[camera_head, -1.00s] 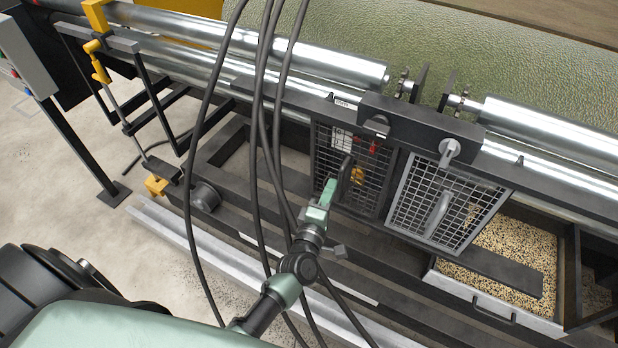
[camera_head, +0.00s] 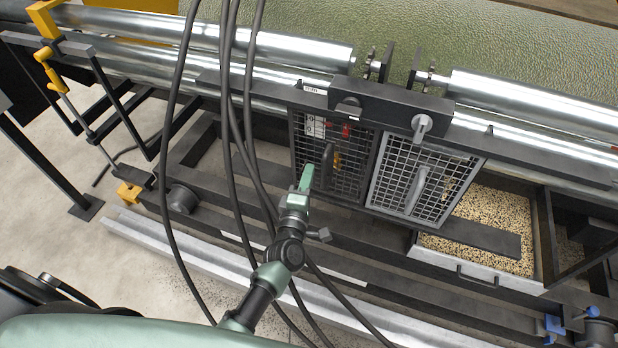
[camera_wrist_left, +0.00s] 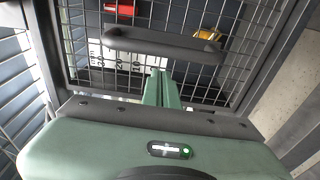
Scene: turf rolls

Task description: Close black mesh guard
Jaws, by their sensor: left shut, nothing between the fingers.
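The black mesh guard (camera_head: 350,188) hangs below the dark crossbar, left of a similar grey mesh guard. Its dark curved handle (camera_head: 327,165) is on the front. My left gripper (camera_head: 306,178) is shut and empty, at the left of the handle in the head view. In the left wrist view the fingers (camera_wrist_left: 162,88) point at the mesh, just below the handle (camera_wrist_left: 165,45). I cannot tell whether they touch the guard, or whether it is fully flush with the frame. My right gripper is not in view.
The grey mesh guard (camera_head: 425,180) is beside it on the right. A tray of grain (camera_head: 480,280) lies below right. Black cables (camera_head: 228,110) hang across the view, left of my gripper. Steel rollers (camera_head: 265,45) run behind the crossbar. Bare floor shows at left.

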